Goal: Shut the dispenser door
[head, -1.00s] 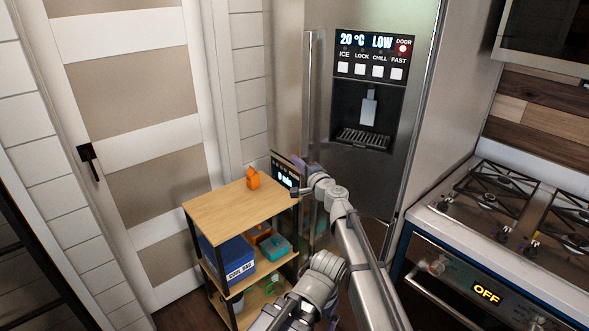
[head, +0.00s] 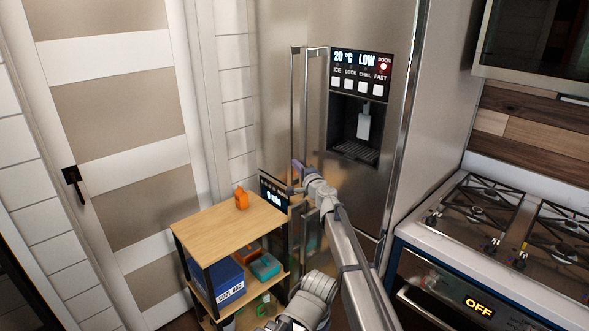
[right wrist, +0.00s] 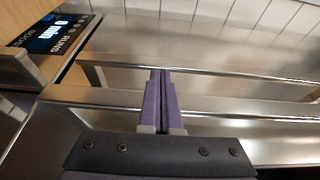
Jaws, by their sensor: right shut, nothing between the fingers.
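The steel fridge door (head: 340,195) carries the dispenser, with a dark recess (head: 352,150) and a panel (head: 361,75) reading 20 °C and LOW. A red light glows under the word DOOR. I cannot tell for sure how far the door stands open. Two upright bar handles (head: 296,110) (head: 314,110) run side by side left of the dispenser. My right gripper (head: 298,168) is shut and empty, in front of the handles. In the right wrist view its purple fingers (right wrist: 158,100) point between the two bars; contact is unclear. My left gripper is not in view.
A wooden shelf cart (head: 215,235) with an orange item (head: 241,198) on top stands left of the fridge. A small display panel (head: 273,193) sits beside it. A stove (head: 500,220) stands at the right. A white door (head: 115,120) is at the left.

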